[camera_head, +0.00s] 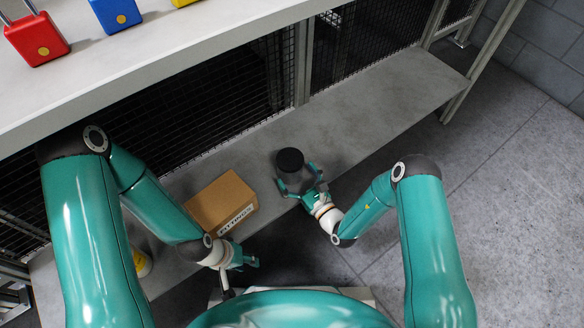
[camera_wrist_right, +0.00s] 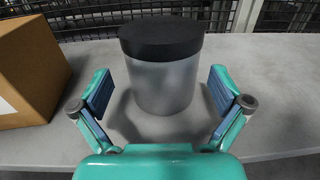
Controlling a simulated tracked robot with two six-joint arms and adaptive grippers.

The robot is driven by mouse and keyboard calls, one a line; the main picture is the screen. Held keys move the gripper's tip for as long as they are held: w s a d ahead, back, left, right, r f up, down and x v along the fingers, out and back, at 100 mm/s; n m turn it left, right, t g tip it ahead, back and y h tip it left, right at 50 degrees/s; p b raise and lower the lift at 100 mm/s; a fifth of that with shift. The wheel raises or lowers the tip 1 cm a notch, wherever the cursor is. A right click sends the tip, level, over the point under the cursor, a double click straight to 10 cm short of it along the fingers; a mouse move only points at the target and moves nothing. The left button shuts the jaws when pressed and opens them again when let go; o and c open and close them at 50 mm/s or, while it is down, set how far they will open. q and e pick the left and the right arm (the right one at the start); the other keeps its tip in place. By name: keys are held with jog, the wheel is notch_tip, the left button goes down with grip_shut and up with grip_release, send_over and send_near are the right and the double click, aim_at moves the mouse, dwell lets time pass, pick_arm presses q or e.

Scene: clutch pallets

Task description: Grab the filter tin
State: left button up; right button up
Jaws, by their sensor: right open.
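The filter tin is a grey cylinder with a black lid. In the head view the filter tin (camera_head: 290,162) stands upright on the low grey shelf. It also shows in the right wrist view (camera_wrist_right: 162,75), centred ahead of the fingers. My right gripper (camera_head: 298,187) is open, with its fingers to either side of the tin's near part. In the wrist view the right gripper (camera_wrist_right: 160,95) shows gaps between both fingers and the tin. My left gripper (camera_head: 249,262) is at the shelf's front edge near the cardboard box; its jaw state is unclear.
A cardboard box (camera_head: 222,203) with a label stands left of the tin, and shows in the wrist view (camera_wrist_right: 30,70). A yellow and white object (camera_head: 142,263) is partly hidden behind my left arm. Wire mesh backs the shelf (camera_head: 385,100). Padlocks, red (camera_head: 36,38) and blue (camera_head: 115,14), are on the upper shelf.

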aim_at(286, 158)
jog(key=x, duration=0.1)
jog(key=b+x, duration=0.1)
jog(key=x, duration=0.1)
jog(key=b+x, duration=0.1)
jog(key=x, duration=0.1)
jog(key=shift+w+d+r, duration=0.1)
jog(key=shift+r, duration=0.3)
jog(key=shift+w+a, duration=0.2)
jog(key=shift+w, duration=0.2)
jog(key=shift+r, duration=0.1)
jog(key=c, duration=1.3)
